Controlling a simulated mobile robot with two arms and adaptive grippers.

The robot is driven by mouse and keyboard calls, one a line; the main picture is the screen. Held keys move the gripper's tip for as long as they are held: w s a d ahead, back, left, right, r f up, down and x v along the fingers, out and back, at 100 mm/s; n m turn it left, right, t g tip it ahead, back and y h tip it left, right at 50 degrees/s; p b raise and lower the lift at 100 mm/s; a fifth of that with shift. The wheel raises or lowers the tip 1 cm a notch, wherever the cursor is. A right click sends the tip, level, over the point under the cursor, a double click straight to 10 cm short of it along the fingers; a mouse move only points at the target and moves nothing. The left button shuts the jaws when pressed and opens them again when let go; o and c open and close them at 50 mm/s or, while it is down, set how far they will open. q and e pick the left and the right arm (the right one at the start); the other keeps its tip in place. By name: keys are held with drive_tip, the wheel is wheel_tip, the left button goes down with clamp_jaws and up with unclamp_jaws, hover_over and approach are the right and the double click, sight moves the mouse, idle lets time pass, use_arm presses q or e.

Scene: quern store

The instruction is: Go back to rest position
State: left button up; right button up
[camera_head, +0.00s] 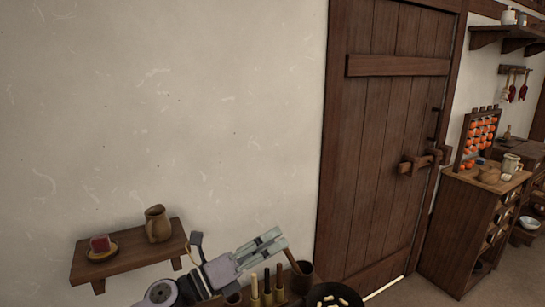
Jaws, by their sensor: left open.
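My left gripper (279,241) shows at the bottom centre of the head view, its arm coming in from the lower left. Its two pale fingers point up and to the right, apart from each other, with nothing visible between them. They show in front of the plain wall, above several upright wooden handles (267,285) and a dark brown cup (301,277). I cannot tell how far the fingers are from these in depth. My right gripper is not in view.
A dark pan (335,297) with pale pieces is cut off below. A closed wooden door (385,140) and a cabinet (462,225) stand at right.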

use_arm(q)
drive_tip(key=s+a+f+n+t+y, duration=0.2)
drive_tip(key=s+a+f+n+y, duration=0.5)
drive_tip(key=n, duration=0.8)
drive_tip(key=s+a+f+n+t+y, duration=0.1)
drive_tip(key=s+a+f+n+y, duration=0.1)
drive_tip(key=a+f+n+y, duration=1.1)
drive_tip(key=s+f+n+g+h, duration=0.1)
drive_tip(key=s+f+n+g, duration=0.35)
drive_tip(key=s, duration=0.75)
drive_tip(key=s+f+n+g+h, duration=0.2)
drive_tip(key=s+f+n+g, duration=0.25)
drive_tip(key=s, duration=0.65)
drive_tip(key=s+f+m+g+b, duration=0.1)
drive_tip(key=s+f+g+b, duration=0.15)
drive_tip(key=f, duration=2.95)
drive_tip(key=s+a+f+b, duration=0.1)
drive_tip(key=s+a+f, duration=0.1)
drive_tip(key=s+f, duration=1.3)
drive_tip(key=shift+s+a+g, duration=0.35)
drive_tip(key=shift+s+g, duration=0.1)
drive_tip(key=shift+s, duration=0.3)
